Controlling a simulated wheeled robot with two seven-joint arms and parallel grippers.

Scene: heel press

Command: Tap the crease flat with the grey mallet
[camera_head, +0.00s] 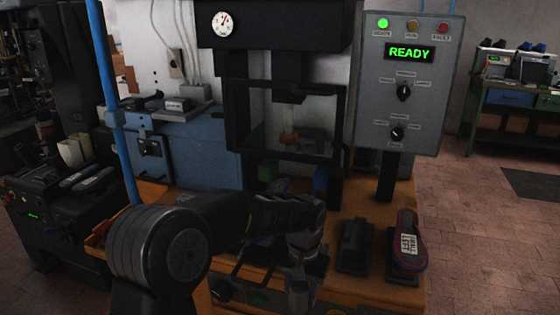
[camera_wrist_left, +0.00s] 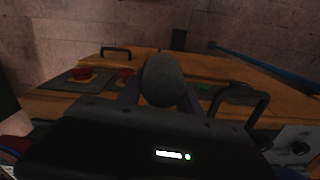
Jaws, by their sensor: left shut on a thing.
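My left gripper (camera_wrist_left: 162,98) is shut on a rounded grey object, which looks like the head of the grey mallet (camera_wrist_left: 163,80), in the left wrist view. In the head view my left arm reaches in from the left, and the gripper end (camera_head: 302,258) is dark over the front of the bench; the mallet cannot be made out there. No crease can be made out. My right gripper is not in view.
A black stand (camera_head: 355,245) is beside the shoe piece. The press (camera_head: 290,105) rises behind, with a grey control box (camera_head: 412,75) reading "READY". Red buttons (camera_wrist_left: 82,75) and a black handle (camera_wrist_left: 250,104) show near the gripper in the wrist view.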

